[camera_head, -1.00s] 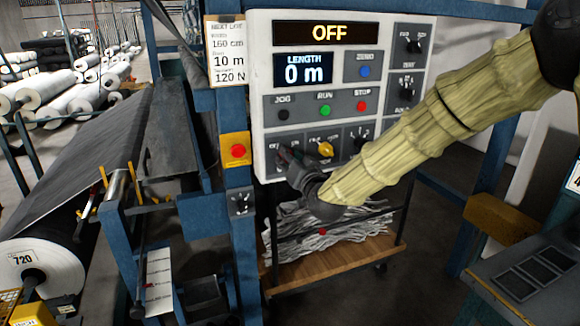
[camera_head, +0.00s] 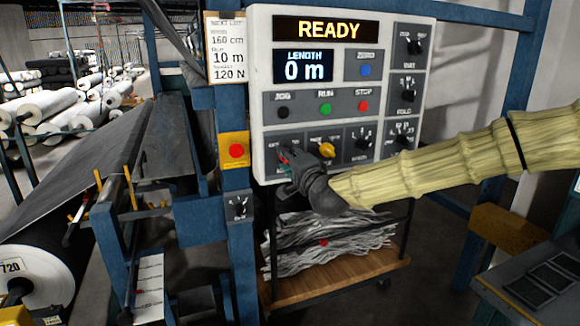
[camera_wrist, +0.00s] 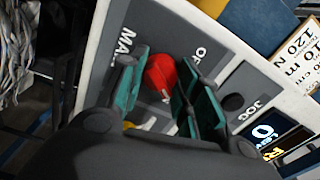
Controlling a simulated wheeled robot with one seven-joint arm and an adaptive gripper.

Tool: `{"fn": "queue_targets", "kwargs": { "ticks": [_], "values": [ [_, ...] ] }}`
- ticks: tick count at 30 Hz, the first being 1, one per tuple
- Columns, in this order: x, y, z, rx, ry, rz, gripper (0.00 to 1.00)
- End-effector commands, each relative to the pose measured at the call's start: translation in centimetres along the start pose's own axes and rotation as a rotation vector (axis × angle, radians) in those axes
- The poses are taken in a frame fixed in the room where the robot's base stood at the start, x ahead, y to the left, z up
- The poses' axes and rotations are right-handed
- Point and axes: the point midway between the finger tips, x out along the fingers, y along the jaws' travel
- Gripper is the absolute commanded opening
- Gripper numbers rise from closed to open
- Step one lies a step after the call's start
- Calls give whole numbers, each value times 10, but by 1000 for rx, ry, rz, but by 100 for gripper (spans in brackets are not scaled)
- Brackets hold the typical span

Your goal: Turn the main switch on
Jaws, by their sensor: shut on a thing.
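The control panel (camera_head: 258,100) is a pale box with a top display (camera_head: 330,30) that reads READY. The main switch (camera_wrist: 160,75) is a red knob by the label MAIN in the wrist view. My gripper (camera_head: 290,160) is at the panel's lower left in the head view, hiding most of that switch. In the wrist view its teal finger pads are on both sides of the red knob and shut on it. The knob's exact angle is hard to tell.
A yellow knob (camera_head: 327,150) is just right of my gripper. Jog, green run (camera_head: 325,108) and red stop (camera_head: 363,106) buttons are above. A red button on a yellow box (camera_head: 236,151) is left of the panel. A wooden cart (camera_head: 340,280) stands below.

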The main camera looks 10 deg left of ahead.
Motion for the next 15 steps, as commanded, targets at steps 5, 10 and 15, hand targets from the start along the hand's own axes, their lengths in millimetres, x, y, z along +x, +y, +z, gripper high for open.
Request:
{"fn": "queue_targets", "kwargs": {
  "ticks": [5, 10, 15],
  "values": [
    [0, 3, -1, 108, 3, 0, 9],
    [0, 2, -1, 174, 2, 1, 9],
    [0, 1, 0, 207, 1, 1, 9]
  ]
}}
